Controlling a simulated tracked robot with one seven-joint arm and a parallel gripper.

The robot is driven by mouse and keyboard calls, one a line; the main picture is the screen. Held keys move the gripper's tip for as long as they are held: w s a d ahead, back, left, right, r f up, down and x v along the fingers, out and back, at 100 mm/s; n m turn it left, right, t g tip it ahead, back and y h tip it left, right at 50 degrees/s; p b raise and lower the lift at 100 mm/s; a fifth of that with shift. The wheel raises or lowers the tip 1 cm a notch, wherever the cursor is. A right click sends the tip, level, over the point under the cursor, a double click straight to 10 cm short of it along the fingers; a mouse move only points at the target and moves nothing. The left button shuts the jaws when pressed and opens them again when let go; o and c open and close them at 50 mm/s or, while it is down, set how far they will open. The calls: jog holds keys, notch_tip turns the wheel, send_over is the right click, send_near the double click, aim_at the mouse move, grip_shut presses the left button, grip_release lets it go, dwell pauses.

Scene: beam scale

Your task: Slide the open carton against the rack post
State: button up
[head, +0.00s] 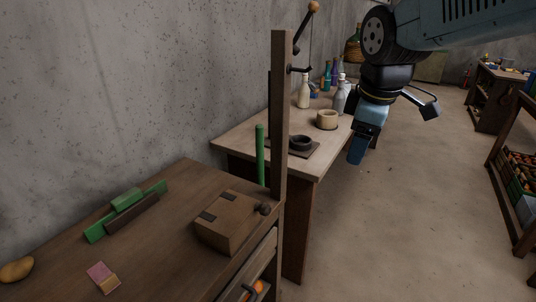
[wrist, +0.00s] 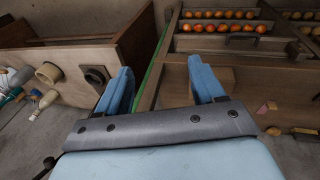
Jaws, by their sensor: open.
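My gripper (head: 359,152) hangs in the air to the right of the pale side table in the head view. In the wrist view its two blue fingers (wrist: 160,72) stand apart with nothing held between them. A tall upright wooden post (head: 280,115) rises at the right edge of the dark bench, left of my gripper; I take it as the rack post. I cannot make out an open carton for certain. A brown box (head: 228,218) with dark hinges sits on the bench close to the post, and its lid looks shut.
Green and brown blocks (head: 125,208), a pink block (head: 101,276) and a potato-like lump (head: 16,270) lie on the bench. A green rod (head: 260,155) stands beside the post. Bottles and cups crowd the side table (head: 240,137). Open floor (head: 400,220) lies to the right.

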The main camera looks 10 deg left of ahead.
jog(key=w+a+f+n+g, duration=0.1)
jog(key=w+a+f+n, duration=0.2)
jog(key=a+n, duration=0.6)
jog(key=n+g, duration=0.2)
jog(key=n, duration=0.6)
send_over(263, 206)
notch_tip(263, 206, down, 4)
jog(key=shift+h, duration=0.3)
notch_tip(263, 206, down, 14)
jog(key=shift+r, duration=0.25)
jog(key=c, duration=1.2)
